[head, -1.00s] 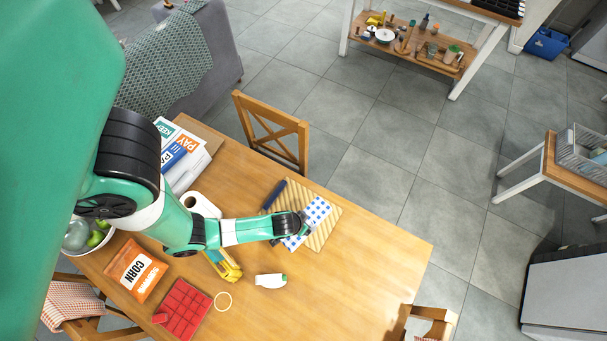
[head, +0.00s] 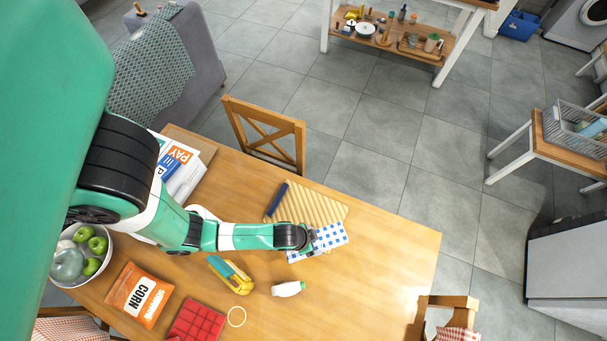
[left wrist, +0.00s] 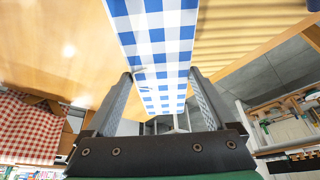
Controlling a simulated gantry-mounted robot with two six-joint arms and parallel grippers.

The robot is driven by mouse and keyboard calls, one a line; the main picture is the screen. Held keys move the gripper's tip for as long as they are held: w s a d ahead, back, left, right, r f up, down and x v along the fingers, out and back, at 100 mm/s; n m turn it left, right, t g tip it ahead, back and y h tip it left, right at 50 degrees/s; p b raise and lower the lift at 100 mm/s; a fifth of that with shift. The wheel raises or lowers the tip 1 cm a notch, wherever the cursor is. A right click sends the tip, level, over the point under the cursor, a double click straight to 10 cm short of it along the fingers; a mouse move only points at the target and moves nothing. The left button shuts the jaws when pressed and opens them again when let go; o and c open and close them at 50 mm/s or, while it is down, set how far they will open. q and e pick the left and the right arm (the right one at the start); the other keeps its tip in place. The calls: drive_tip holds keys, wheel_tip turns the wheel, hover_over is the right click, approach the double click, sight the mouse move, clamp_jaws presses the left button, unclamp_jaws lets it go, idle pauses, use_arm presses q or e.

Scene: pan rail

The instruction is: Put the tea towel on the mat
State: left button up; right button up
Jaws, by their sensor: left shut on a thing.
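The tea towel (head: 331,238), white with blue checks, is in my left gripper (head: 308,246), which is shut on it. In the left wrist view the towel (left wrist: 158,45) runs between the two fingers (left wrist: 163,90). The mat (head: 312,205), tan and ribbed, lies flat on the table; it also shows at the upper right of the left wrist view (left wrist: 245,38). In the head view the towel is at the mat's near edge and partly overlaps it. I cannot tell how high the towel is. My right gripper is not in view.
A dark blue rod-like item (head: 277,199) lies at the mat's left edge. The table right of the mat is clear.

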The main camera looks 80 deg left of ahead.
use_arm(q)
drive_tip(key=s+a+f, duration=0.1)
drive_tip(key=a+f, duration=0.1)
drive_tip(key=s+a+f+b, duration=0.1)
drive_tip(key=a+f, duration=0.1)
drive_tip(key=a, duration=0.1)
drive_tip(key=s+a+f, duration=0.1)
drive_tip(key=a+f, duration=0.1)
drive_tip(key=f, duration=0.1)
drive_tip(key=shift+s+a, duration=0.1)
drive_tip(key=shift+a, duration=0.15)
drive_tip(key=shift+a+f+b, duration=0.15)
drive_tip(key=shift+f+b, duration=0.85)
drive_tip(key=shift+f, duration=0.75)
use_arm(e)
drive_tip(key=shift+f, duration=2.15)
use_arm(q)
drive_tip(key=shift+f, duration=0.15)
drive_tip(key=o, duration=1.2)
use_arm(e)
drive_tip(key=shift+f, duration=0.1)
